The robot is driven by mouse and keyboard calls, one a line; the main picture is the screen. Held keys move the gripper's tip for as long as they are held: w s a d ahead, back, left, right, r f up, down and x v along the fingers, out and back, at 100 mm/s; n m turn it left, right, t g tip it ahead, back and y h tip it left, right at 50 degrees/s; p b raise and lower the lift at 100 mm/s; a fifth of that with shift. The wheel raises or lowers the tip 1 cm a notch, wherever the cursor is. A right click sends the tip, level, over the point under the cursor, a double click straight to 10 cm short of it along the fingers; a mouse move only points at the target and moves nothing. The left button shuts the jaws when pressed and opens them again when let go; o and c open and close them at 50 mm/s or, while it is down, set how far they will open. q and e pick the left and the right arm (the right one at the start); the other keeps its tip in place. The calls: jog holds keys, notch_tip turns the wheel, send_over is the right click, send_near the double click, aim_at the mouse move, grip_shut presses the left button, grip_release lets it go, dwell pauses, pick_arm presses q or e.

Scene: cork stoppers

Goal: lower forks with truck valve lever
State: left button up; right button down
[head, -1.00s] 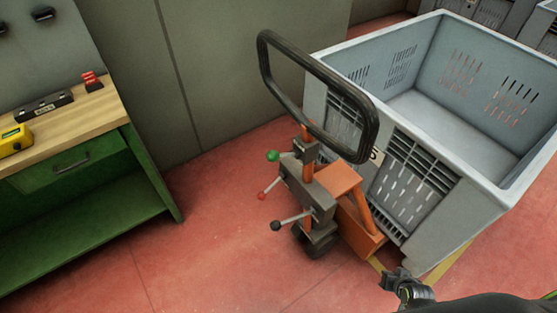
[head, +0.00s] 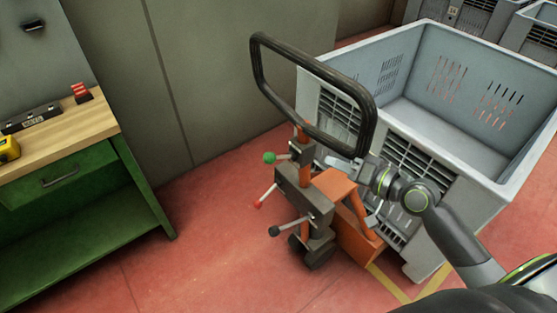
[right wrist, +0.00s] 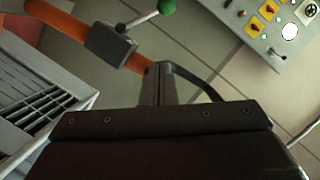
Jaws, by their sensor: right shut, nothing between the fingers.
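The orange hand truck (head: 337,187) stands in front of the grey crate, with a black loop handle (head: 254,75) on its post. Three levers stick out to the left of its grey valve blocks (head: 303,192): a green-knobbed lever (head: 269,158) on top, a red-knobbed lever (head: 257,205) in the middle and a black-knobbed lever (head: 274,231) lowest. My right gripper (head: 332,162) is shut and empty, behind the lower handle bar and right of the post. In the right wrist view the green knob (right wrist: 166,6) shows beyond the shut fingers (right wrist: 160,72), apart from them. My left gripper is out of view.
The big grey crate (head: 500,185) is close behind and right of the truck. A green workbench (head: 150,190) with a wooden top stands left. Red floor (head: 200,255) between bench and truck is clear. A control panel (right wrist: 265,25) shows in the right wrist view.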

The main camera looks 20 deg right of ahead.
jog(key=shift+s+a+r+y, duration=0.15)
jog(key=shift+a+r+y, duration=0.15)
jog(key=shift+a+r, duration=0.15)
jog(key=p, duration=0.3)
send_over(286, 158)
jog(key=s, duration=0.4)
notch_tip(286, 158, down, 3)
jog(key=shift+a+f, duration=0.65)
jog(key=shift+a, duration=0.05)
jog(key=shift+f, duration=0.1)
